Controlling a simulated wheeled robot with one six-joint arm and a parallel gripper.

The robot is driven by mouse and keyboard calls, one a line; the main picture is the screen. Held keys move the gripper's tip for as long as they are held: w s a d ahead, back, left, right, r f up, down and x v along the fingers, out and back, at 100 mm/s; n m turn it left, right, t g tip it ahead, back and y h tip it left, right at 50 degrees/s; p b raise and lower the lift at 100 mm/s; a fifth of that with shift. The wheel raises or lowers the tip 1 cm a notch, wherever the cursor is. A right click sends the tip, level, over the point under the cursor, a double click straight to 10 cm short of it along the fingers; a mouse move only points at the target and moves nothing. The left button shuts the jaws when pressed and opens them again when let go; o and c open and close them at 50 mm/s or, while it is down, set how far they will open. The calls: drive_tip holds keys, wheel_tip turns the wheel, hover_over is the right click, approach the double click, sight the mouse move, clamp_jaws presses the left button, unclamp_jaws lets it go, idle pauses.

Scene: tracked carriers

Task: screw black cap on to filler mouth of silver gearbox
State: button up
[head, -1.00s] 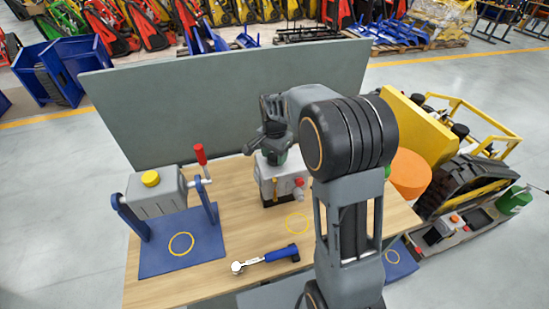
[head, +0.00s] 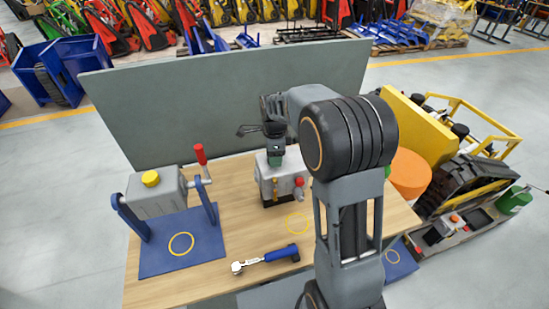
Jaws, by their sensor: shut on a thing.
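The silver gearbox (head: 283,183) stands on the wooden bench, with a red knob (head: 299,182) and a yellow strip on its front. My gripper (head: 275,159) points down right over the top of this gearbox. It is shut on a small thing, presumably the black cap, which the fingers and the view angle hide. The filler mouth is hidden too, so I cannot tell whether the cap touches it or how it is seated.
A second grey housing (head: 152,199) with a yellow cap (head: 150,178) and red-handled lever (head: 201,155) stands on a blue base at left. A blue-handled tool (head: 266,258) lies at the bench front. A grey panel (head: 215,100) rises behind. A tracked carrier (head: 470,185) stands right.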

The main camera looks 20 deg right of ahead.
drive_tip(key=m, duration=0.4)
drive_tip(key=shift+m, duration=0.3)
drive_tip(key=o, duration=0.9)
drive_tip(key=shift+o, duration=0.2)
